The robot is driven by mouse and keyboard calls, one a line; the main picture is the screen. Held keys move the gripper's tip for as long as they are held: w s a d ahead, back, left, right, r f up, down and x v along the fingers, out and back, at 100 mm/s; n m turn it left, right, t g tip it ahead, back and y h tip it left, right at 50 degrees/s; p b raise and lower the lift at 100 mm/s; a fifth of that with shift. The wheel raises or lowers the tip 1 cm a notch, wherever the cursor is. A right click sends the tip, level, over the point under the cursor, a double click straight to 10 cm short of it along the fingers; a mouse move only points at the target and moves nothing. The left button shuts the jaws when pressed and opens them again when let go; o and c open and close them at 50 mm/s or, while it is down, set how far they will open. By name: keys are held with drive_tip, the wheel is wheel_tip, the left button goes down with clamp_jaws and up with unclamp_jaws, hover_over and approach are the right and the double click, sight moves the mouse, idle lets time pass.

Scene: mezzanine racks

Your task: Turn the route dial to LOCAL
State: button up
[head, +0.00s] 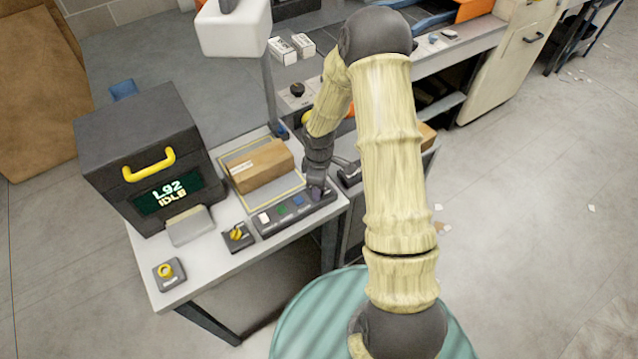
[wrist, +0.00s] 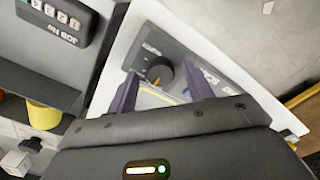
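A dark round dial (wrist: 160,72) with an orange pointer mark shows in the wrist view, on a dark panel at the edge of the white table. Its small lettering is not readable to me, so I cannot tell its setting. My gripper (wrist: 160,82) is open, its two dark fingers apart on either side of the dial, with gaps visible between them and the knob. In the head view my gripper (head: 317,194) points down at the right end of the long button panel (head: 268,230), hiding the dial there.
The panel's left part has white, green and blue buttons. A cardboard box (head: 262,166) lies behind it on a yellow-edged plate. A dark printer (head: 150,150) reads IDLE. A JOB No counter (wrist: 62,22) is close.

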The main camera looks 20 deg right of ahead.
wheel_tip(320, 180, up, 17)
drive_tip(key=b, duration=0.1)
drive_tip(key=shift+r, duration=0.2)
idle(0.6)
drive_tip(key=s+r+m+t, duration=0.2)
drive_tip(key=s+m, duration=1)
drive_tip(key=s, duration=0.3)
drive_tip(key=shift+m+t, duration=0.3)
drive_tip(key=shift+m, duration=0.1)
drive_tip(key=shift+d+r, duration=0.1)
idle(1.3)
